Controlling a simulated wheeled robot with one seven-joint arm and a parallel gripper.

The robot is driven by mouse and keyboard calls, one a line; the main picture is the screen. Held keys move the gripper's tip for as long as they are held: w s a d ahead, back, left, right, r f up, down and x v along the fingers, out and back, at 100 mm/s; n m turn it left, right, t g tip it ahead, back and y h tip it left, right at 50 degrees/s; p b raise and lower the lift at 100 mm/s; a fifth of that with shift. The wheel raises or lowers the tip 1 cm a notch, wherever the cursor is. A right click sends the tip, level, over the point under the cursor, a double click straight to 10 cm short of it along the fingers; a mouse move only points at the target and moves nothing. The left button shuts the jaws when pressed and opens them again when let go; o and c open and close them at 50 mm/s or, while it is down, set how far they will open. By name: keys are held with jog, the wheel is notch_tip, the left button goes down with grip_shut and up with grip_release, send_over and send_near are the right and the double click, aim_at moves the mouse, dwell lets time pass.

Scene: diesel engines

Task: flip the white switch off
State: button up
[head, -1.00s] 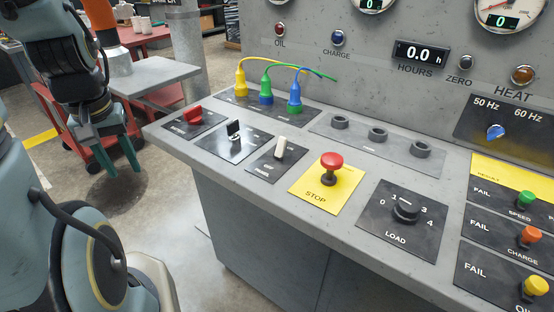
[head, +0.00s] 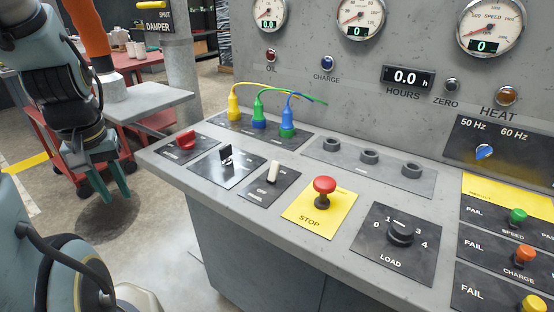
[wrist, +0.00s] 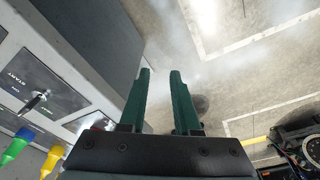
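The white switch (head: 272,172) is a short pale lever on a black plate (head: 268,185) on the sloped grey console top, between the black-handled switch (head: 226,154) and the red stop button (head: 324,187). It leans slightly towards the upper right in the head view. I cannot make it out in the wrist view. My gripper (head: 117,196) hangs left of the console, well apart from the switch, with its green fingers pointing down. In the wrist view my gripper (wrist: 160,72) has a clear gap between its fingers and nothing in it.
A red switch (head: 186,141) sits at the console's left end. Yellow, green and blue plugs (head: 258,118) with cables stand behind the switches. The load knob (head: 401,233) is to the right. A grey-topped table (head: 150,100) and red cart stand behind my arm.

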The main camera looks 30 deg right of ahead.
jog(key=w+d, duration=0.1)
jog(key=d, duration=0.1)
jog(key=w+d+m, duration=0.1)
jog(key=d, duration=0.1)
jog(key=w+d+r+m, duration=0.1)
jog(key=d, duration=0.1)
jog(key=shift+w+d+r+g, duration=0.1)
jog(key=shift+w+d+g, duration=0.2)
jog(key=shift+w+d, duration=0.1)
grip_shut()
jog(key=s+d+r+m, duration=0.1)
jog(key=d+r+m, duration=0.1)
jog(key=d, duration=0.8)
jog(key=s+d+r+m+g+b, duration=0.1)
jog(key=d+m, duration=0.3)
jog(key=d, duration=0.7)
jog(key=s+d+r+m+y, duration=0.1)
jog(key=s+d+r+m, duration=0.1)
jog(key=d, duration=0.9)
jog(key=shift+s+d+r+m+g+b, duration=0.2)
jog(key=shift+s+r+m+g+b, duration=0.15)
jog(key=shift+s+m, duration=0.3)
jog(key=shift+w, duration=0.1)
